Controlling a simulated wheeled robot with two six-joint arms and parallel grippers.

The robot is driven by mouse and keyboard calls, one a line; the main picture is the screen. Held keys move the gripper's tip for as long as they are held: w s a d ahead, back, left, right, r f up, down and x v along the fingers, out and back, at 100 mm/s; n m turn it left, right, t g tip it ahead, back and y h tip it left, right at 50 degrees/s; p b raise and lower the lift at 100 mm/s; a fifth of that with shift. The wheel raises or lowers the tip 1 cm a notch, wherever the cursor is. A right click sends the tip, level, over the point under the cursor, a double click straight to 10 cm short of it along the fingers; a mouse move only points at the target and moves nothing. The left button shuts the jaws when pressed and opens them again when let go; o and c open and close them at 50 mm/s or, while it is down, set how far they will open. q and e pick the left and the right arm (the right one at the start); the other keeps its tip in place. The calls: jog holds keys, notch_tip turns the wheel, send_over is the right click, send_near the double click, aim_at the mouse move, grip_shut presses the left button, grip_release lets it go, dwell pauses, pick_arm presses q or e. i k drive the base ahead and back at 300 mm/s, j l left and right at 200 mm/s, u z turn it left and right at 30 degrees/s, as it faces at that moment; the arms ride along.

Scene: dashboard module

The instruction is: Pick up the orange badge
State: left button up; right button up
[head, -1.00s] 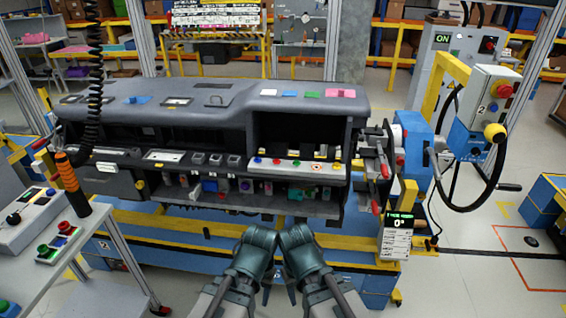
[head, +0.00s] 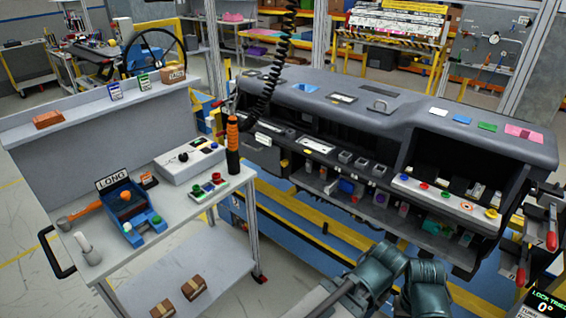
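I cannot tell for sure which thing is the orange badge. A small orange-marked round piece (head: 466,206) sits on the white strip (head: 413,183) at the front of the dashboard module, beside red, blue, green and yellow round pieces. Another small orange piece (head: 125,197) lies in the blue tray (head: 112,213) on the left table, by the LONG sign. My two teal arm links show at the bottom right, in front of the module and touching none of these pieces. The fingers of both grippers are out of sight.
The grey dashboard module (head: 385,115) fills the right half. The left table (head: 118,255) bears a control box (head: 192,160) and a red and green button box (head: 208,187).

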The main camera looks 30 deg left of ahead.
aim_at(146, 178)
jog(key=u, duration=2.1)
jog(key=i+l+z, duration=0.15)
jog(key=l, duration=0.35)
jog(key=i+l+z, duration=0.15)
jog(key=i+l, duration=0.15)
jog(key=l, duration=0.15)
jog(key=i+l+z, duration=0.15)
jog(key=i+l, duration=0.15)
jog(key=l, duration=0.1)
